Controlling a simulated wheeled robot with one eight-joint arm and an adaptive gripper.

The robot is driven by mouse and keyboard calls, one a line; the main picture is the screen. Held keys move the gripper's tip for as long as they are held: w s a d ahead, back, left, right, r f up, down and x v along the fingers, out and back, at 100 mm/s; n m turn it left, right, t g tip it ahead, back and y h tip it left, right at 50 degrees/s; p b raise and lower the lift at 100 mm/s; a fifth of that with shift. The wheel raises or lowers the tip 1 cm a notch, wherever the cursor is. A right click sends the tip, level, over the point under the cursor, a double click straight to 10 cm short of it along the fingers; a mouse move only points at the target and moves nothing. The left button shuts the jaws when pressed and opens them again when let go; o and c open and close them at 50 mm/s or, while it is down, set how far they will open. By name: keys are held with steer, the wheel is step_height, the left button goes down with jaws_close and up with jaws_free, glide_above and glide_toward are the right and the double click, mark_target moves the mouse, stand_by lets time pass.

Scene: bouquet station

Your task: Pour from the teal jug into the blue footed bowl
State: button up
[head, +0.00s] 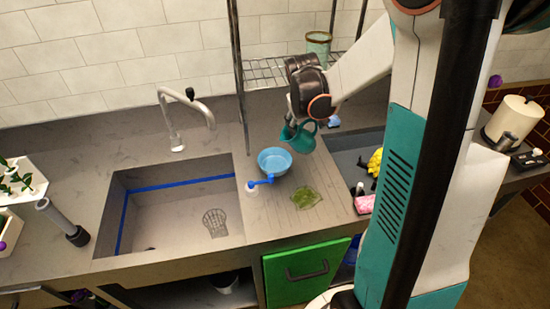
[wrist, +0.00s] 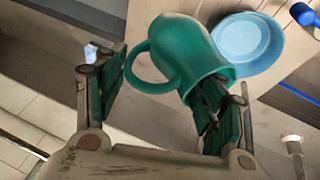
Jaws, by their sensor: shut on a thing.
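The teal jug (head: 303,140) hangs tilted in my gripper (head: 300,122), above and just right of the blue footed bowl (head: 275,161). In the wrist view the jug (wrist: 180,48) shows its handle on the left and its rim at lower right. My gripper (wrist: 163,78) has one finger beside the handle and the other at the jug's mouth. The bowl (wrist: 248,42) lies beyond the jug there. It stands upright on the counter. Its foot and the jug's contents are hidden, and no stream shows.
The sink (head: 150,205) is left, a dark basin (head: 345,160) right. A wire shelf (head: 265,72) stands behind.

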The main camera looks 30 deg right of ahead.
steer(key=shift+d+y, duration=0.1)
steer(key=shift+y, duration=0.3)
steer(key=shift+d, duration=0.15)
stand_by(1.6)
steer(key=shift+s+d+f+y, duration=0.15)
steer(key=shift+d+y, duration=0.4)
steer(key=shift+y, duration=0.15)
steer(key=shift+s+d+f+t+y+b, duration=0.1)
steer(key=shift+d+f+t+y+b, duration=0.15)
steer(key=shift+d+y, duration=0.2)
steer(key=shift+d+f+t+y+b, duration=0.1)
steer(key=shift+d+t+y+b, duration=0.2)
steer(key=shift+y, duration=0.25)
steer(key=shift+s+d+f+m+t+y+b, duration=0.15)
steer(key=shift+d+f+y+b, duration=0.2)
steer(key=shift+y+b, duration=0.3)
steer(key=shift+w+d+f+m+t+y+b, duration=0.1)
steer(key=shift+d+f+y+b, duration=0.25)
steer(key=shift+y+b, duration=0.3)
steer(key=shift+s+d+f+m+t+y+b, duration=0.15)
steer(key=shift+d+f+y+b, duration=0.1)
steer(key=shift+d+y+b, duration=0.35)
steer(key=shift+w+a, duration=0.1)
steer(key=shift+a, duration=0.1)
